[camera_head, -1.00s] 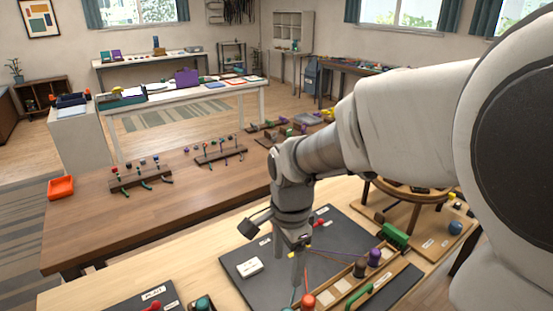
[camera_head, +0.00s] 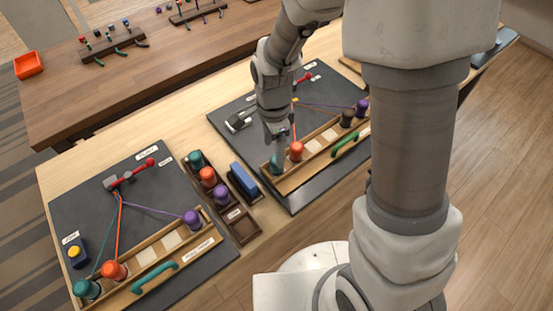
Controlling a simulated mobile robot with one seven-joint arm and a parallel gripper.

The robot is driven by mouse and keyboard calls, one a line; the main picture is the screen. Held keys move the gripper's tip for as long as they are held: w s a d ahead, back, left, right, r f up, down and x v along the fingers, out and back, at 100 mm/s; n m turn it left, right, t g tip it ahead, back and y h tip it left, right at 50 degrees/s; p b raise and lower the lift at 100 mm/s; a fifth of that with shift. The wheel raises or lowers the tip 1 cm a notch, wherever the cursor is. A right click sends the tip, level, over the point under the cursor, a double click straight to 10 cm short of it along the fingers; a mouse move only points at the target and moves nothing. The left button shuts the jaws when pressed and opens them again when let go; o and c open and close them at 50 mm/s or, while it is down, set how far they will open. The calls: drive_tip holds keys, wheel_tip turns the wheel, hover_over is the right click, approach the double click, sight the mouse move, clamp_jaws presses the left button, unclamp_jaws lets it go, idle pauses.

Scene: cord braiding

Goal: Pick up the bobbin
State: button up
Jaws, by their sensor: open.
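My gripper (camera_head: 279,147) points down over the left end of the wooden rail (camera_head: 325,144) on the right board. It is open, its fingers at or just above a teal bobbin (camera_head: 276,166); I cannot tell whether they surround it. An orange bobbin (camera_head: 296,151) stands right beside it on the rail. A dark brown bobbin (camera_head: 347,118) and a purple bobbin (camera_head: 362,107) stand at the rail's right end. Thin cords run from a red clamp on this board to bobbins.
The left board (camera_head: 75,205) carries a teal bobbin (camera_head: 87,289), an orange bobbin (camera_head: 114,271) and a purple bobbin (camera_head: 192,219). An orange bin (camera_head: 28,65) sits on the far table.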

drive_tip(key=f, duration=0.2)
drive_tip(key=d+f, duration=0.1)
drive_tip(key=f, duration=0.1)
drive_tip(key=shift+s+d+f+b, duration=0.1)
drive_tip(key=shift+s+f+b, duration=0.05)
drive_tip(key=shift+f+b, duration=0.15)
drive_tip(key=shift+f, duration=0.3)
clamp_jaws()
